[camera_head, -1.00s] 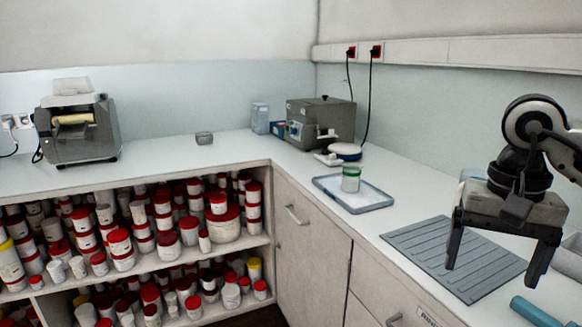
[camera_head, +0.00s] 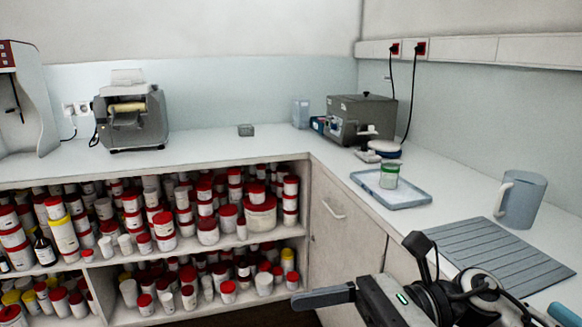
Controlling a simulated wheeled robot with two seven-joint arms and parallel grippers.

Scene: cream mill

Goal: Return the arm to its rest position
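My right arm comes in at the bottom right, low in front of the right-hand cabinets. Its gripper (camera_head: 325,298) points left, with one dark finger showing at the outer end of the gripper body. The other finger is below the picture edge. The finger's place at the end of the body shows the gripper open, and no object shows at it. My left gripper is not in view. A jar with a green band (camera_head: 389,175) stands upright on a blue-grey tray (camera_head: 412,200), well beyond the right gripper.
A grey ribbed mat (camera_head: 490,255) and a grey-blue jug (camera_head: 521,200) are on the right counter, close to my arm. A grey machine (camera_head: 362,118) stands in the corner, another (camera_head: 132,120) at the left. Shelves (camera_head: 200,255) hold many red-lidded jars.

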